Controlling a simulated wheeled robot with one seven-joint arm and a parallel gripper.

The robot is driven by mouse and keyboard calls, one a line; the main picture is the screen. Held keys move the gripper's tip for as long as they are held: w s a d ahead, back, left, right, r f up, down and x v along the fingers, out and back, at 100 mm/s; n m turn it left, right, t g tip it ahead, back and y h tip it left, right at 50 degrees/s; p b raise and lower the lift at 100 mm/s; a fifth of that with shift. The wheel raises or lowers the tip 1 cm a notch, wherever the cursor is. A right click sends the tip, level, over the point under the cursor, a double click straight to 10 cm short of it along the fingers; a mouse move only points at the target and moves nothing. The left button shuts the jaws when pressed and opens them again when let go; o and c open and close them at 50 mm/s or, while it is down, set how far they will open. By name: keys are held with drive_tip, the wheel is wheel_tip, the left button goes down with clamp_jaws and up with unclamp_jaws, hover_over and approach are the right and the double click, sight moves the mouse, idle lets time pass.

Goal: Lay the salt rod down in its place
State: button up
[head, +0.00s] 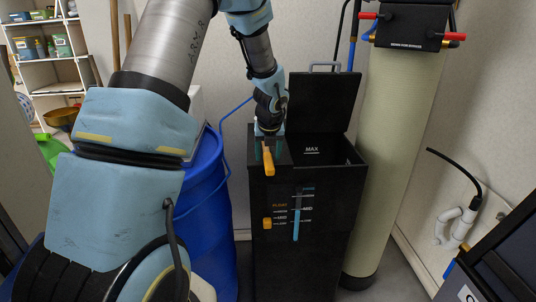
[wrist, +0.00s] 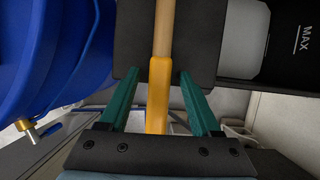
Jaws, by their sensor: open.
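The salt rod has an orange grip (head: 268,161) that shows at the top front left of the black bin (head: 330,215). In the wrist view its orange grip (wrist: 158,95) lies between my fingers and its tan shaft runs up over a dark flat surface (wrist: 195,50). My gripper (wrist: 160,75) is open, with one green finger on each side of the rod and gaps visible. In the head view my gripper (head: 266,146) is just behind the orange grip. Whether the rod rests on the surface is hard to tell.
The bin's lid (head: 325,98) stands open, with a MAX mark inside. A blue barrel (head: 205,190) stands close at the left, and a beige cylinder (head: 395,140) at the right. An orange piece (head: 267,223) sits on the bin's front beside a blue gauge (head: 296,215).

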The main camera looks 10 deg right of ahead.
drive_tip(key=shift+f, duration=0.1)
drive_tip(key=shift+f+b, duration=0.15)
drive_tip(key=shift+b, duration=0.4)
drive_tip(key=v, duration=1.1)
drive_tip(key=s+a+f+m+g, duration=0.1)
drive_tip(key=s+a+m, duration=0.7)
drive_tip(key=m, duration=1)
drive_tip(key=s+a+f+m+g, duration=0.1)
drive_tip(key=s+a+f+m, duration=0.3)
drive_tip(key=s+a+m, duration=0.5)
drive_tip(key=a+m, duration=0.3)
drive_tip(key=m, duration=0.5)
drive_tip(key=shift+s+a+f+m+g+b, duration=0.2)
drive_tip(key=shift+a+m+g+b, duration=0.1)
drive_tip(key=shift+a+m+g, duration=0.1)
